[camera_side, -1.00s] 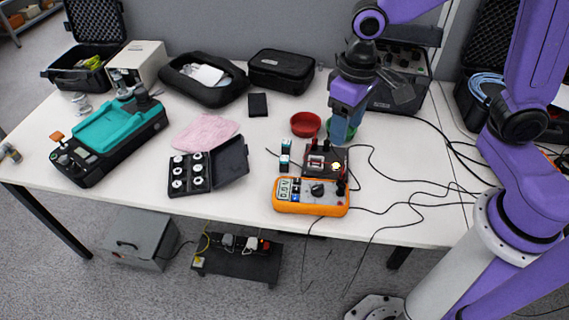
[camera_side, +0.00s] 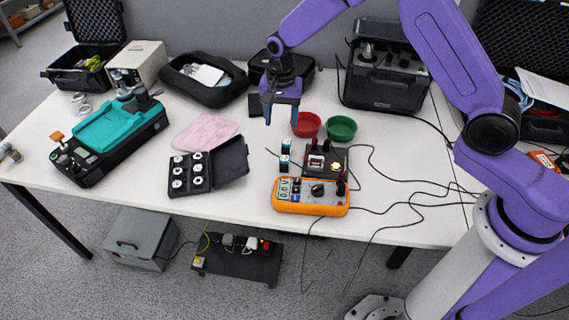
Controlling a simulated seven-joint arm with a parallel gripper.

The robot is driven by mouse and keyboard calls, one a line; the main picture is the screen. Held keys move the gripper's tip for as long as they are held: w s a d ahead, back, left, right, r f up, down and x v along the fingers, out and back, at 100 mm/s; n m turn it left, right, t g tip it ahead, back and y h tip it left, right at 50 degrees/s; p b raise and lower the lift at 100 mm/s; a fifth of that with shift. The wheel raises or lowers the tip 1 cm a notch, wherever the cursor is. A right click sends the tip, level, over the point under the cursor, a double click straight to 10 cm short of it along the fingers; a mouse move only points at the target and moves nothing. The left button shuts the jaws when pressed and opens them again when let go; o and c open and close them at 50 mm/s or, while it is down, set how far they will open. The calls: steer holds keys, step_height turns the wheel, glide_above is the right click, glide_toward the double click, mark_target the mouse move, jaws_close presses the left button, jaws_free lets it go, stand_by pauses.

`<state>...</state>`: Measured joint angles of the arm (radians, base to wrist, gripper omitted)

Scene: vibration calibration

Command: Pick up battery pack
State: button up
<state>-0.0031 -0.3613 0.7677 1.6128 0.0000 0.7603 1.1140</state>
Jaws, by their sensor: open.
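A small upright block with blue, white and black bands (camera_side: 285,156), which looks like the battery pack, stands on the white table just left of a dark test unit with a lit lamp (camera_side: 325,160). It is too small to tell whether it is one piece or two. My gripper (camera_side: 281,118) is open and empty, pointing down, above and behind the block with a clear gap. An orange meter (camera_side: 312,208) with a small display lies in front of the test unit, with black leads running to the right.
A red bowl (camera_side: 307,124) and a green bowl (camera_side: 341,128) stand right of my gripper. An open black case of round weights (camera_side: 190,174), a pink cloth (camera_side: 205,133) and a teal-topped machine (camera_side: 108,135) lie left. Cables cross the table's right side.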

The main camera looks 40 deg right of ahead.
glide_toward(285, 158)
steer(key=f, duration=0.5)
steer(key=shift+w+a+f, duration=0.15)
steer(key=shift+w+a, duration=0.05)
steer(key=shift+a, duration=0.15)
steer(key=f, duration=0.4)
steer(key=shift+s+d+f, duration=0.2)
steer(key=shift+d, duration=0.1)
steer(key=shift+f, duration=0.5)
steer(key=c, duration=1.1)
